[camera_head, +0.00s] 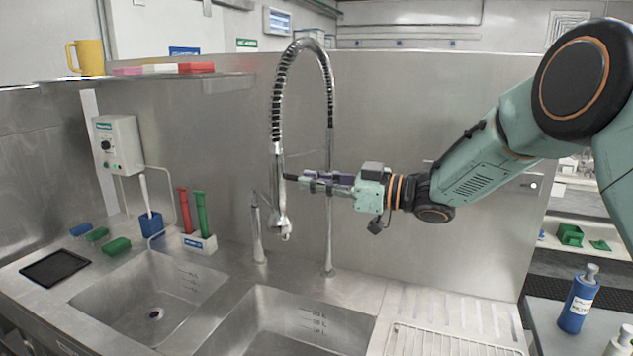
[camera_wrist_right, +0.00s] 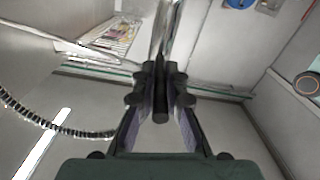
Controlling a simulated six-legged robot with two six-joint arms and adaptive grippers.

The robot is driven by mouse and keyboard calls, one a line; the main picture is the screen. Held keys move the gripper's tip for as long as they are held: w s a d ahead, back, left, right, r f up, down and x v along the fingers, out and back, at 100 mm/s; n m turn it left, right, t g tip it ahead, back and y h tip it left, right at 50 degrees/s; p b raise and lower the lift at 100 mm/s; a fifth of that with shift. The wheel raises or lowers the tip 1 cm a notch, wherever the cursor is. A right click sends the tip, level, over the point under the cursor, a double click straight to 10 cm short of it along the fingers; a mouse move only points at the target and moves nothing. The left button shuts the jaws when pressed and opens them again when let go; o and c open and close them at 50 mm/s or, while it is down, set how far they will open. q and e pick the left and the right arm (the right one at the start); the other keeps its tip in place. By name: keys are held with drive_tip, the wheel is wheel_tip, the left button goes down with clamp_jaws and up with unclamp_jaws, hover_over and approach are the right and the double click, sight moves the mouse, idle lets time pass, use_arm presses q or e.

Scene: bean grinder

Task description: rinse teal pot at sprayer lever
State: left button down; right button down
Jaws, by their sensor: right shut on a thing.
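The chrome sprayer (camera_head: 281,205) hangs from its coiled spring hose (camera_head: 279,95) over the sink. A short dark sprayer lever (camera_head: 290,178) sticks out from its right side. My right gripper (camera_head: 305,182) reaches in from the right and is shut on the lever. In the right wrist view, the dark lever (camera_wrist_right: 160,108) lies between the closed fingertips (camera_wrist_right: 157,88), with a chrome tube beyond it. No teal pot shows in either view. My left gripper is out of view.
Two sink basins (camera_head: 155,300) lie below, with a ribbed drainboard (camera_head: 450,335) at the right. An upright chrome pipe (camera_head: 329,235) stands close to my right gripper. Red and green brushes (camera_head: 200,215) stand at the back left. A blue bottle (camera_head: 578,303) stands at the far right.

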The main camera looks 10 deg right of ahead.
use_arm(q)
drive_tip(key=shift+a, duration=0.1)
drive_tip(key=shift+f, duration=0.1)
use_arm(e)
drive_tip(key=shift+f+t+y+b, duration=0.3)
drive_tip(key=shift+f+b, duration=0.1)
drive_tip(key=shift+b, duration=0.45)
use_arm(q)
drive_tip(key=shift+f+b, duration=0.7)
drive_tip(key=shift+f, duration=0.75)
use_arm(e)
drive_tip(key=shift+f+y, duration=0.1)
drive_tip(key=shift+y, duration=0.2)
drive_tip(key=c, duration=1.8)
unclamp_jaws()
drive_tip(key=o, duration=0.4)
drive_tip(key=shift+s+d, duration=0.2)
drive_tip(key=shift+d, duration=0.05)
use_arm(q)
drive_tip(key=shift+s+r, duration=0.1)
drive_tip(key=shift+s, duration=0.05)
use_arm(e)
drive_tip(key=shift+a, duration=0.15)
drive_tip(key=shift+w, duration=0.15)
